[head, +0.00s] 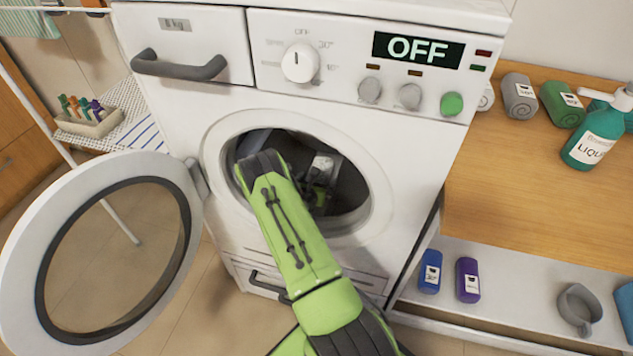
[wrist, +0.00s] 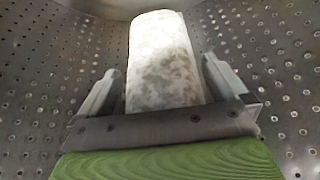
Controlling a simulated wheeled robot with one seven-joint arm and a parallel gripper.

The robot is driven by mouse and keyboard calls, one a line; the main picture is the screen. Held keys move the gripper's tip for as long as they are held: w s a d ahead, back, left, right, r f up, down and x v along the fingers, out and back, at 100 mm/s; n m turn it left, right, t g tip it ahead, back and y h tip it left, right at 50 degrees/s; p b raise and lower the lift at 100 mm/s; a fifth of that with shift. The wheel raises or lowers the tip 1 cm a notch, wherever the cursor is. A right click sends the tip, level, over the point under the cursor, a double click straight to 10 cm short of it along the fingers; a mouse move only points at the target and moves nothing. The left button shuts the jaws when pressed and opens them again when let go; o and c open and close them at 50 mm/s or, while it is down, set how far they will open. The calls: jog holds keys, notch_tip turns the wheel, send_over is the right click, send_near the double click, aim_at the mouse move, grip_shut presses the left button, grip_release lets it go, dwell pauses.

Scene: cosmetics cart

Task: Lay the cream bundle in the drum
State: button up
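The cream bundle (wrist: 163,62), a pale roll with grey-brown mottling, lies lengthwise between the two fingers of my gripper (wrist: 165,80) in the wrist view. The fingers stand close along both its sides; whether they press on it or stand slightly apart is not clear. Perforated metal of the drum (wrist: 285,60) surrounds both. In the head view my arm reaches through the round opening of the washing machine, and the drum (head: 347,188) is dark inside. My gripper (head: 318,185) is partly hidden there by my green arm, and the bundle cannot be made out clearly.
The round door (head: 182,240) stands open to the left. The machine's display (head: 418,50) reads OFF. A wooden counter (head: 540,190) at right holds rolled towels (head: 519,96) and a green liquid bottle (head: 597,135). Blue (head: 430,271) and purple (head: 467,280) items stand on the shelf below.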

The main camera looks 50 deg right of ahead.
jog(key=shift+r, duration=0.15)
jog(key=p+v, duration=0.3)
jog(key=v, duration=0.8)
jog(key=shift+s+a+r, duration=0.15)
jog(key=shift+a+r, duration=0.15)
jog(key=s+a+r+m+g+y, duration=0.2)
jog(key=a+r+m, duration=0.1)
jog(key=r+m, duration=0.55)
jog(key=s+a+r+m+g+y, duration=0.15)
jog(key=a+r+m, duration=0.25)
jog(key=r+m, duration=0.45)
jog(key=s+a+r+m+t+y, duration=0.1)
jog(key=s+a+r+m+y, duration=0.2)
jog(key=s+a+r, duration=0.3)
jog(key=s+a+r+m+t+y, duration=0.2)
jog(key=s+a+r+y, duration=0.3)
jog(key=s+a, duration=0.5)
jog(key=a+r+m, duration=0.1)
jog(key=a+r, duration=0.1)
jog(key=a, duration=0.1)
jog(key=shift+a+y, duration=0.25)
jog(key=shift+y, duration=0.1)
jog(key=shift+s+r, duration=0.15)
